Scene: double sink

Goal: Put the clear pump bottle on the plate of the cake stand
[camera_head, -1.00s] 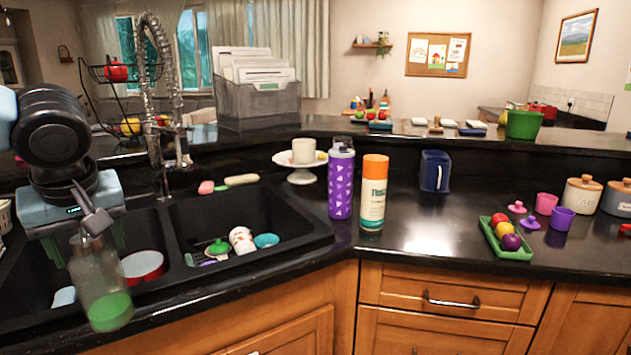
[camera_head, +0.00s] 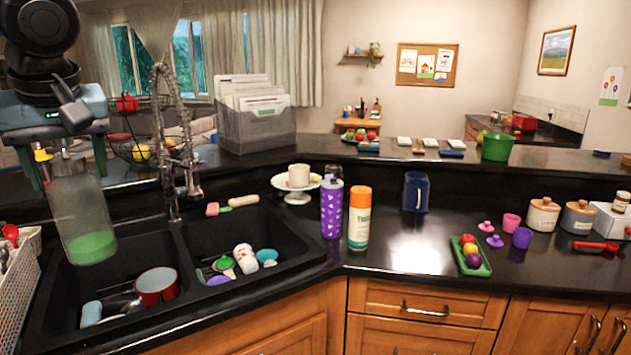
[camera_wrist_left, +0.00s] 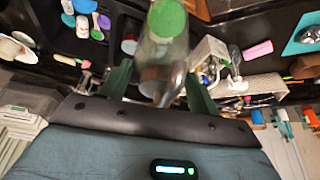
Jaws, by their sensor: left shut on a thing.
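The clear pump bottle (camera_head: 84,213) has green liquid in its bottom. My left gripper (camera_head: 68,165) is shut on its upper part and holds it nearly upright above the left sink basin. In the left wrist view the bottle (camera_wrist_left: 165,45) sits between the green fingers, with its green bottom away from the palm. The white cake stand (camera_head: 284,184) stands on the counter behind the right basin. A white mug (camera_head: 298,175) sits on its plate, with small colored bits beside it. The bottle is well left of the stand. My right gripper is not in view.
The tall faucet (camera_head: 165,140) rises between bottle and cake stand. A purple bottle (camera_head: 332,208) and an orange-capped bottle (camera_head: 359,218) stand close right of the stand. A red pot (camera_head: 157,287) lies in the left basin. Counter before the blue pitcher (camera_head: 416,192) is clear.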

